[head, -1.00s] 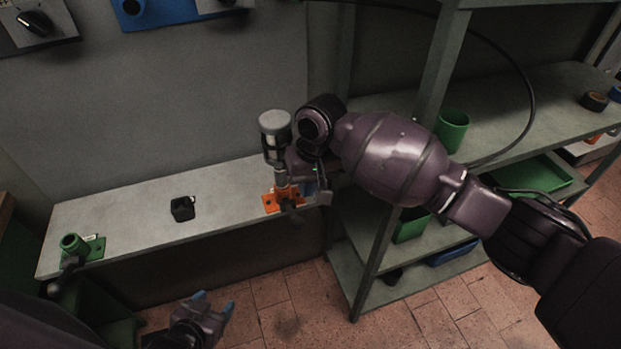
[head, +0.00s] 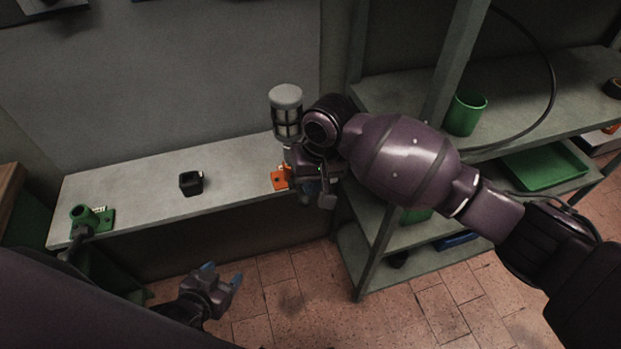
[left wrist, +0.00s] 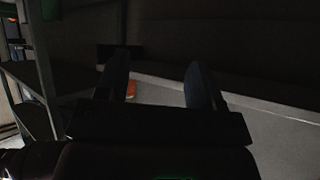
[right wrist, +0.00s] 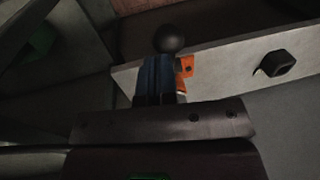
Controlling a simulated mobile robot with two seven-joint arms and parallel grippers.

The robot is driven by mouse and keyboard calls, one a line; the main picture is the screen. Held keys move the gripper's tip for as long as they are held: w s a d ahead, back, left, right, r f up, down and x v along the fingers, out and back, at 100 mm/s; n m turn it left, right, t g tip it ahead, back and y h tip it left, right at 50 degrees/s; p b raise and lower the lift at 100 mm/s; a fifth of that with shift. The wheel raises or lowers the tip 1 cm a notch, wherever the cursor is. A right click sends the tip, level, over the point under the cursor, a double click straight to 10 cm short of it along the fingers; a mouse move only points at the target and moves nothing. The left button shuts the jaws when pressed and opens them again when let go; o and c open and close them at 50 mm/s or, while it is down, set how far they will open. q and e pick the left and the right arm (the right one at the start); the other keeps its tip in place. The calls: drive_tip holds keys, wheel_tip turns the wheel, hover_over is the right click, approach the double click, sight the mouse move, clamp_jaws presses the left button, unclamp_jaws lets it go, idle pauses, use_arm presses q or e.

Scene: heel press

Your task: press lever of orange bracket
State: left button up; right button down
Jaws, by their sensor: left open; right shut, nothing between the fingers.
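The orange bracket (head: 280,178) sits at the right end of the grey bench, partly hidden by my right arm. Its dark lever is largely hidden in the head view. In the right wrist view, a black ball knob (right wrist: 169,39) shows just beyond my fingertips, with part of the orange bracket (right wrist: 187,67) beside them. My right gripper (head: 313,187) is shut and empty, close to the bracket; I cannot tell whether it touches the lever. My left gripper (head: 222,273) is open and empty, low in front of the bench. A bit of orange (left wrist: 131,90) shows between its fingers.
A grey-capped cylinder (head: 286,110) stands above the bracket. A small black box (head: 191,183) and a green bracket (head: 101,221) are on the bench (head: 140,195). A shelf rack with a green cup (head: 466,114) and green tray (head: 543,166) stands right.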

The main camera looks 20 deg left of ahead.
use_arm(q)
drive_tip(key=shift+s+a+r+p, duration=0.1)
drive_tip(key=shift+s+r+p, duration=0.25)
drive_tip(key=shift+p, duration=0.05)
use_arm(e)
drive_tip(key=shift+s+d, duration=0.1)
drive_tip(key=shift+s, duration=0.05)
use_arm(q)
drive_tip(key=shift+r, duration=0.1)
use_arm(e)
drive_tip(key=shift+t, duration=0.3)
use_arm(q)
drive_tip(key=shift+s+r+p, duration=0.1)
drive_tip(key=shift+r+p, duration=1.15)
use_arm(e)
wheel_tip(320, 180, down, 9)
drive_tip(key=s+d+n+t+y, duration=0.1)
drive_tip(key=s+t+y, duration=0.1)
drive_tip(key=t+y, duration=0.4)
drive_tip(key=shift+s+d+f+t, duration=0.2)
drive_tip(key=shift+d+t, duration=0.1)
drive_tip(key=shift+t, duration=0.7)
use_arm(q)
drive_tip(key=shift+r, duration=0.1)
drive_tip(key=shift+w, duration=0.2)
